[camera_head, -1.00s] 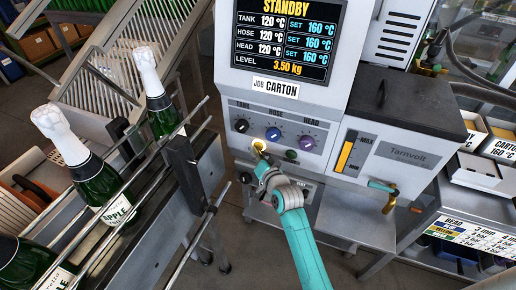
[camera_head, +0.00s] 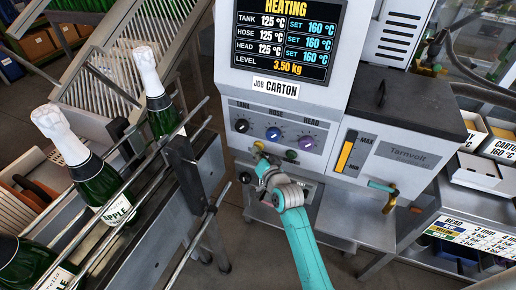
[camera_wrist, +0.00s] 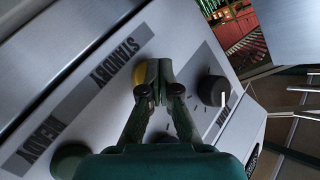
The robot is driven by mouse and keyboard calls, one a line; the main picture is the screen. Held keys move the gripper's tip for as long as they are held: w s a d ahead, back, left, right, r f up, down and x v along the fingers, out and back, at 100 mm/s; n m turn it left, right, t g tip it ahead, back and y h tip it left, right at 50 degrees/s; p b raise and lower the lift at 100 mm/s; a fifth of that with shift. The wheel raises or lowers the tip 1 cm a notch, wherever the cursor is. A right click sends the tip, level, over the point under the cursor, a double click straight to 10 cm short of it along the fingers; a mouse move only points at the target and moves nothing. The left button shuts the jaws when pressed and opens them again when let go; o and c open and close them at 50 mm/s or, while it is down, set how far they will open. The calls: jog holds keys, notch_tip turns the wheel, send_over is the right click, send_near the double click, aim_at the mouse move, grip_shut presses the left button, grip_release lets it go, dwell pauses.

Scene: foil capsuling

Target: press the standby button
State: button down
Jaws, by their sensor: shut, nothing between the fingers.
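The standby button (camera_wrist: 140,74) is a yellow round button beside the STANDBY label (camera_wrist: 113,62) in the wrist view. In the head view the button (camera_head: 258,146) shows as a small yellowish spot below the knobs on the grey machine's front panel. My gripper (camera_wrist: 153,72) is shut and empty, its fingertips over the button's edge and partly hiding it. My gripper also shows in the head view (camera_head: 261,159), right at the button. I cannot tell whether the tips touch it. The machine's screen (camera_head: 283,38) reads HEATING, with temperatures of 125 °C against a set 160 °C.
A black knob (camera_wrist: 212,90) sits beside my fingers, and a dark green button (camera_wrist: 71,160) sits by the READY label. Blue (camera_head: 273,133) and purple (camera_head: 307,142) knobs are on the panel. Bottles (camera_head: 95,180) stand on a railed conveyor at left.

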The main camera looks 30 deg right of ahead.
jog(key=shift+s+a, duration=0.1)
jog(key=shift+a, duration=0.05)
jog(key=s+a, duration=0.3)
jog(key=a, duration=0.1)
jog(key=shift+s+a, duration=0.35)
dwell(0.4)
dwell(0.4)
jog(key=s+a+f+n+y, duration=0.1)
jog(key=s+a+f+n, duration=0.15)
jog(key=s, duration=1.05)
jog(key=s+a+f+n, duration=0.2)
jog(key=s+a+f, duration=0.15)
jog(key=s, duration=0.95)
jog(key=s+a+r+n, duration=0.1)
jog(key=s+r, duration=0.3)
jog(key=s, duration=0.7)
jog(key=s+a+r+n+g+y, duration=0.1)
jog(key=s+r+n, duration=0.2)
jog(key=s, duration=0.8)
jog(key=shift+r, duration=0.75)
